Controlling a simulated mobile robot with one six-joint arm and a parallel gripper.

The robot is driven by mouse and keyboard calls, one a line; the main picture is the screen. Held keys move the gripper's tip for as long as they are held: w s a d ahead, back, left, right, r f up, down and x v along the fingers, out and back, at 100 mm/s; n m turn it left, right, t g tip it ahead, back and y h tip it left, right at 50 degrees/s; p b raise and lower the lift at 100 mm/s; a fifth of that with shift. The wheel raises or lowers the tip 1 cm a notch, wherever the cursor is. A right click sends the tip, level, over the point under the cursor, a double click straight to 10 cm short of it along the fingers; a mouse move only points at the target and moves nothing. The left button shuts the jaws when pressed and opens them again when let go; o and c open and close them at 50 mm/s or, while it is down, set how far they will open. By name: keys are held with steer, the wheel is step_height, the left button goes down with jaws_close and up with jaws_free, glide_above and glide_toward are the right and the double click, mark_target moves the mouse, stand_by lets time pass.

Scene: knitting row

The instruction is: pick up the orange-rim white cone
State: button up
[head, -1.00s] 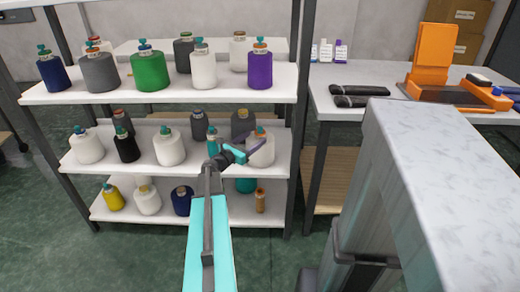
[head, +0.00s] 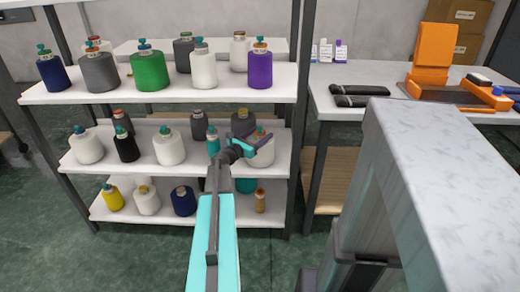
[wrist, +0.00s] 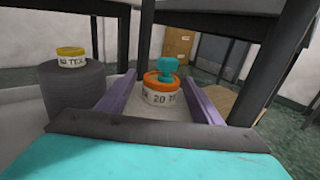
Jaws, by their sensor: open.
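The orange-rim white cone (head: 264,158) stands upright at the right end of the middle shelf, partly covered by my gripper in the head view. In the wrist view its white label, orange rim and teal top (wrist: 163,85) show between the two purple fingers. Its lower body is mostly hidden there by my gripper. My gripper (wrist: 159,78) is open, with one finger on each side of the cone's top. I cannot tell whether either finger touches it. In the head view my gripper (head: 258,146) is in front of the cone.
A dark grey cone with a yellow rim (wrist: 74,90) stands close left of my gripper in the wrist view. The upper shelf (head: 215,92) passes above, and a dark shelf post (head: 300,120) stands just right. Several other cones fill the shelves.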

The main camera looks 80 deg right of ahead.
steer(key=shift+c, duration=0.3)
jaws_close()
stand_by(0.3)
